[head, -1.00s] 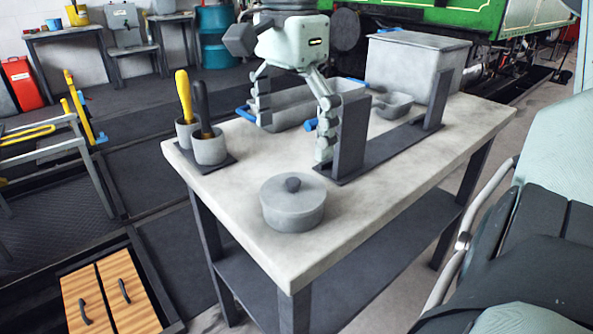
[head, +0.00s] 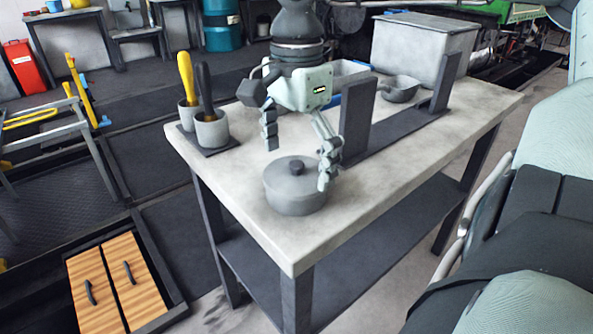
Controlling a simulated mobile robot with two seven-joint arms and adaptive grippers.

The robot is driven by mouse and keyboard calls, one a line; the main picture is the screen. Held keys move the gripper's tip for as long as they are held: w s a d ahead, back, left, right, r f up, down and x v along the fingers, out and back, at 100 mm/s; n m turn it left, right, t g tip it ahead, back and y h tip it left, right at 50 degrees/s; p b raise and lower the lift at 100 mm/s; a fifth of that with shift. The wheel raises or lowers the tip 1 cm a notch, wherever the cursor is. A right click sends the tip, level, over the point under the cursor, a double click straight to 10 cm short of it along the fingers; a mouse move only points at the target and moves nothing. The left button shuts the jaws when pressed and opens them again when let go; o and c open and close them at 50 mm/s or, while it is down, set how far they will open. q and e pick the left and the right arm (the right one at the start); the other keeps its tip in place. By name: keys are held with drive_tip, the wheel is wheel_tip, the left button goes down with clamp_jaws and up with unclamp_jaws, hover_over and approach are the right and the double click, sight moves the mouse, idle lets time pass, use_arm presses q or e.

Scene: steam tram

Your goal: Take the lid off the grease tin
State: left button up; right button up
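The grease tin (head: 293,200) is a round grey tin near the front corner of the worktable. Its flat grey lid (head: 280,170) is on, with a dark round knob (head: 297,167) in the middle. My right gripper (head: 298,163) is open and points down, with its fingers spread above and behind the tin. Its right finger overlaps the right side of the lid in the picture; I cannot tell whether it touches. Nothing is between the fingers except the view of the knob area. My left gripper is not in view.
The pale worktable (head: 400,165) has free room right of the tin. Two grey cups (head: 212,130) with yellow and black handles stand at left. A small grey pan (head: 399,90) and a large grey box (head: 420,50) stand behind.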

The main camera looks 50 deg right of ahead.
sight(296, 163)
drive_tip(key=shift+s, duration=0.1)
drive_tip(key=c, duration=1.4)
drive_tip(key=shift+c, duration=0.5)
drive_tip(key=shift+r, duration=0.1)
drive_tip(key=shift+r, duration=0.25)
drive_tip(key=c, duration=0.4)
wheel_tip(296, 163, up, 17)
drive_tip(key=shift+f+p, duration=0.2)
drive_tip(key=shift+p, duration=0.45)
clamp_jaws()
use_arm(q)
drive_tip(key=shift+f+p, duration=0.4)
drive_tip(key=shift+p, duration=0.6)
use_arm(e)
drive_tip(key=shift+r, duration=1.4)
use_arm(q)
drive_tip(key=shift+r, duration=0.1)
use_arm(e)
drive_tip(key=shift+r, duration=0.15)
